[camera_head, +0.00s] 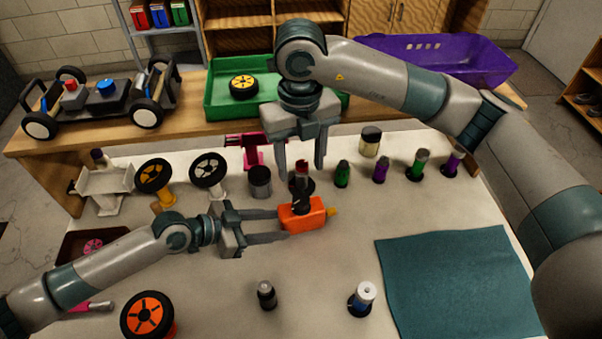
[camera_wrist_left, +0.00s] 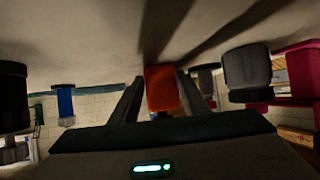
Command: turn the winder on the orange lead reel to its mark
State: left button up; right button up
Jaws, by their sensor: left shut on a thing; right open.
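The orange lead reel (camera_head: 304,215) is a small orange block with a yellow tip on its right side, standing on the white table. Its dark winder (camera_head: 300,188), with a red part, rises from its top. My left gripper (camera_head: 284,225) is shut on the reel from the left. In the left wrist view the reel (camera_wrist_left: 161,88) sits between the two fingers. My right gripper (camera_head: 300,170) points down, open, with its fingers on either side of the winder's upper part. I cannot tell whether they touch it. The mark cannot be made out.
Dark and coloured small cylinders (camera_head: 342,174) stand behind and right of the reel. A grey cylinder (camera_head: 260,182) and a pink stand (camera_head: 252,150) are close behind left. A teal mat (camera_head: 455,285) lies at the right. A black bottle (camera_head: 266,295) and white-topped one (camera_head: 363,298) stand in front.

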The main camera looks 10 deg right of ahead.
aim_at(301, 199)
jog(key=shift+r, duration=0.5)
jog(key=n, duration=1.8)
jog(key=shift+w, duration=0.2)
jog(key=shift+f, duration=0.1)
notch_tip(301, 199, down, 12)
jog(key=shift+r, duration=0.1)
dwell(0.4)
jog(key=c, duration=1)
